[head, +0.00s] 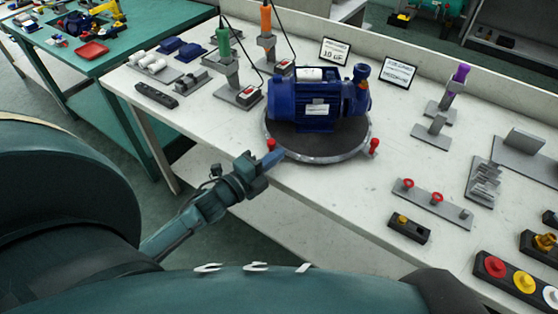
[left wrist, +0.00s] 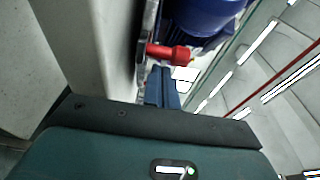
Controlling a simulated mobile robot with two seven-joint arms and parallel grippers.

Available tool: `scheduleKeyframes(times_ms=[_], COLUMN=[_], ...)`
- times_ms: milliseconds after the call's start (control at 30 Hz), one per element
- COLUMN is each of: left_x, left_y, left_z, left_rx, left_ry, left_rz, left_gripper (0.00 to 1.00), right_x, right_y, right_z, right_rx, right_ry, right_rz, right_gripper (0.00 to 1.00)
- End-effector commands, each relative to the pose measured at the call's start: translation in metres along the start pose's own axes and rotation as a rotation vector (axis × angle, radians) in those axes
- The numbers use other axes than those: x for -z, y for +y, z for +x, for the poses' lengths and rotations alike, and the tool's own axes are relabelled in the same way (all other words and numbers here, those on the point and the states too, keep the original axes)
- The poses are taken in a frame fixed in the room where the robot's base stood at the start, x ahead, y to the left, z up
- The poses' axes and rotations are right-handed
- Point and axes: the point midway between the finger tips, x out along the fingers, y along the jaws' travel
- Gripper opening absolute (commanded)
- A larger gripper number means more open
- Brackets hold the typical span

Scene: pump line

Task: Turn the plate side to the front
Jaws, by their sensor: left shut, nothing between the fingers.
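A blue pump (head: 318,98) stands on a round dark turntable (head: 345,150) with a light rim, near the table's front edge. A white plate (head: 317,109) shows on the pump side facing me. Red knobs stick up at the turntable's rim: a left knob (head: 271,145) and a right knob (head: 374,146). My left gripper (head: 272,159) is shut and empty, just in front of the left knob. In the left wrist view the shut fingers (left wrist: 161,86) point at a red knob (left wrist: 170,53) close ahead; whether they touch cannot be told. My right gripper is out of view.
Green (head: 224,43) and orange (head: 266,20) handled tools stand behind left, with cords. Small signs (head: 334,51) stand behind the pump. A bracket with red knobs (head: 432,203) and a button box (head: 515,280) lie at right. The table between turntable and bracket is clear.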

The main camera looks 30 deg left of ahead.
Motion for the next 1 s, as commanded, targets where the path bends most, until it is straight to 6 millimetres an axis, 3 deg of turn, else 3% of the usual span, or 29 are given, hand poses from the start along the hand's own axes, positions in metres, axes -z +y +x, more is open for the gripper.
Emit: scheduleKeyframes(times_ms=[533, 1000], left_x=[-0.011, -0.057], left_y=[0.000, 0.000], left_z=[-0.003, -0.003], left_rx=[0.002, 0.001], left_ry=[0.016, 0.124], left_rz=[0.002, -0.002], left_gripper=[0.00, 0.00], right_x=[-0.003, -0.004], right_y=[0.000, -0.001], right_z=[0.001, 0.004], right_rx=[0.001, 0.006], right_ry=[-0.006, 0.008], right_rz=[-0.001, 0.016], right_gripper=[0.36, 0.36])
